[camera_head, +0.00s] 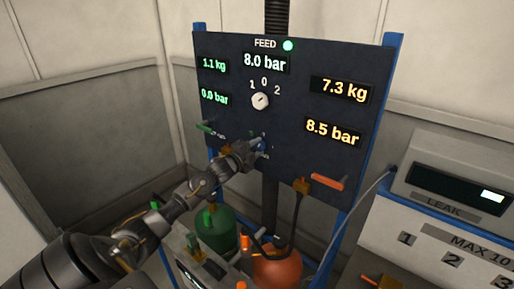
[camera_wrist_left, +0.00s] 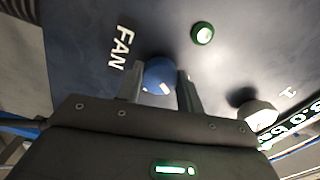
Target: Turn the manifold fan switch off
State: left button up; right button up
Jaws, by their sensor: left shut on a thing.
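The fan switch is a blue round knob (camera_wrist_left: 158,75) on the dark panel, beside the white label FAN (camera_wrist_left: 122,48) in the left wrist view. My left gripper (camera_wrist_left: 161,84) has a finger on each side of the knob and is shut on it. In the head view my left gripper (camera_head: 256,149) reaches the lower middle of the panel (camera_head: 225,58), and a bit of the blue knob (camera_head: 261,143) shows at its tip. The gripper hides most of the knob and the label there. A green-rimmed round lamp (camera_wrist_left: 203,33) sits near the knob. My right gripper is not in view.
A white selector knob (camera_head: 260,101) sits above my gripper. An orange handle (camera_head: 328,182) is on the panel's lower right, and a green handle (camera_head: 205,128) on its left. Green (camera_head: 214,230) and orange (camera_head: 277,268) cylinders stand below. A leak tester (camera_head: 455,185) is at right.

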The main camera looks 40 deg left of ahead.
pick_arm(q)
jog(key=n+p, duration=0.2)
jog(key=n, duration=0.4)
jog(key=shift+n, duration=0.3)
dwell(0.5)
jog(key=o, duration=1)
jog(key=shift+f, duration=0.1)
jog(key=s+b, duration=0.3)
jog(key=s, duration=0.8)
jog(key=shift+b, duration=0.3)
